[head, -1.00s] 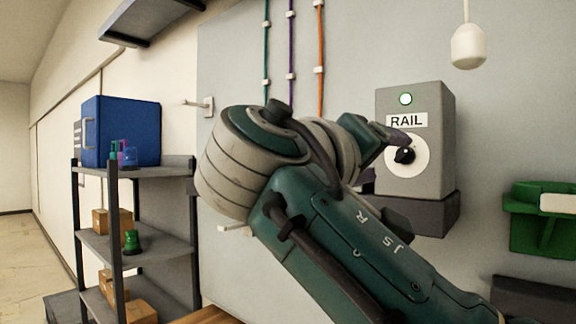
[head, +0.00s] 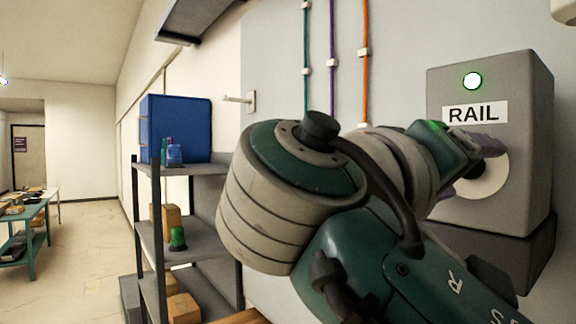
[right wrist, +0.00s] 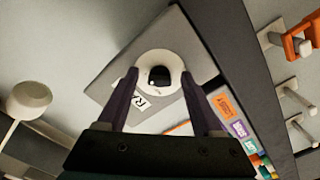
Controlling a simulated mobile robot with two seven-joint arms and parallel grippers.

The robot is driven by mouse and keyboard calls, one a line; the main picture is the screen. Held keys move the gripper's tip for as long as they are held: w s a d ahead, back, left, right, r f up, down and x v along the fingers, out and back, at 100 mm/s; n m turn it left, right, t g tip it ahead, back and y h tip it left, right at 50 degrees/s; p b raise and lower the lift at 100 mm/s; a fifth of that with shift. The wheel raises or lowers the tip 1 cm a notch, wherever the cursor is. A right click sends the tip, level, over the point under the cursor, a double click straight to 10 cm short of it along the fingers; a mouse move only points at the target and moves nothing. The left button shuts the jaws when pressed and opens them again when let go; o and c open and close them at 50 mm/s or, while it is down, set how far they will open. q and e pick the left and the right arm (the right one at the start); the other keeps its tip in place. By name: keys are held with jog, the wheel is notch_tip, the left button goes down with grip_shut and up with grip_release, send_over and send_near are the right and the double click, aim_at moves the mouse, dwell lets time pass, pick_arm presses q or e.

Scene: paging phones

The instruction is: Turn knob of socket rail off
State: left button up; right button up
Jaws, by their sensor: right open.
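In the right wrist view the black knob (right wrist: 160,77) shows on the dial, between the two open purple fingers of my right gripper (right wrist: 160,86). I cannot tell whether a finger touches the knob. My left gripper is not in view.
A shelf rack (head: 185,170) with a blue box (head: 178,128) stands left of my arm. Coloured cables (head: 332,60) run down the wall. A green table (head: 30,235) is far left, with open floor (head: 88,240) between. A white hanging thing (right wrist: 30,100) shows in the wrist view.

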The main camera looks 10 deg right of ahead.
jog(key=shift+c, duration=0.4)
grip_shut()
